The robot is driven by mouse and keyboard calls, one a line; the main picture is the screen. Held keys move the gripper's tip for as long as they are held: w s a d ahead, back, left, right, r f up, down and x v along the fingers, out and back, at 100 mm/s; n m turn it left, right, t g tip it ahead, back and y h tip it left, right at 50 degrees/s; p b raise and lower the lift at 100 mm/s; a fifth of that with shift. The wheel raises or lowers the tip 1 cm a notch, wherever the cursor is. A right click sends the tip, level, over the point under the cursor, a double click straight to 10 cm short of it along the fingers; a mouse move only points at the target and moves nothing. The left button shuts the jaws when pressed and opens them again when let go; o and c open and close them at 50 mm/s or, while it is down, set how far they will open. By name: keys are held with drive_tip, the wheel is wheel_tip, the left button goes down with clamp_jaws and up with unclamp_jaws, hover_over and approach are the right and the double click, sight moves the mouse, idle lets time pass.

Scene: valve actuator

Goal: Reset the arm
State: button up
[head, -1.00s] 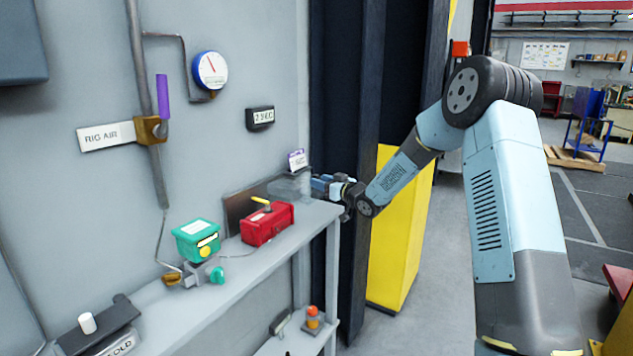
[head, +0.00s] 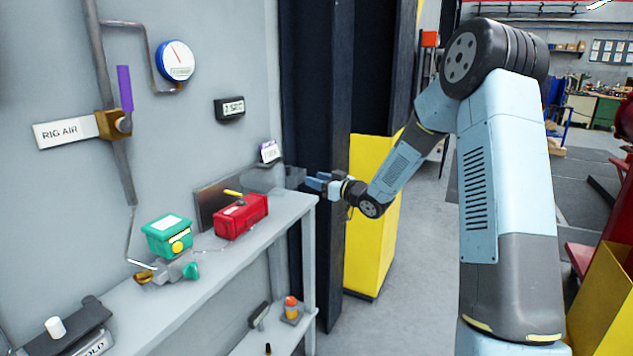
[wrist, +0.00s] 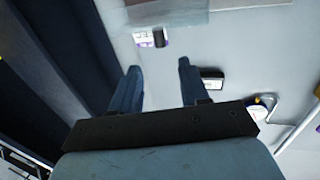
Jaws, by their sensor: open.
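My arm reaches from the right of the head view toward the wall bench, with its wrist bent at the far end of the bench. My gripper (head: 319,183) is near the bench's far right end, close to a grey bin. In the wrist view my gripper (wrist: 158,82) shows two blue fingers spread apart with nothing between them. Beyond the fingers are the grey wall, a small white and purple label (wrist: 150,38) and the dark digital display (wrist: 212,78). The fingers appear clear of both.
The bench (head: 220,268) carries a green actuator (head: 167,236), a red box (head: 241,216) and a grey bin (head: 270,177). A yellow panel (head: 370,235) and dark column (head: 315,90) stand beside my wrist. A gauge (head: 175,60) and purple-handled valve (head: 124,90) are on the wall. Floor lies open behind.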

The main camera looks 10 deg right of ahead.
drive_tip(key=shift+r, duration=0.1)
drive_tip(key=s+d+r+m+g+h, duration=0.1)
drive_tip(key=s+d+r+m+h, duration=0.1)
drive_tip(key=s+d+r+h, duration=0.5)
drive_tip(key=s+d+r+m+g+h, duration=0.1)
drive_tip(key=s+d+r+m+h, duration=0.3)
drive_tip(key=s, duration=0.6)
drive_tip(key=s+d+m+g+h, duration=0.1)
drive_tip(key=s+g, duration=0.4)
drive_tip(key=s, duration=2.5)
drive_tip(key=shift+f+m+g, duration=0.15)
drive_tip(key=shift+m+g, duration=0.25)
drive_tip(key=shift+m, duration=0.3)
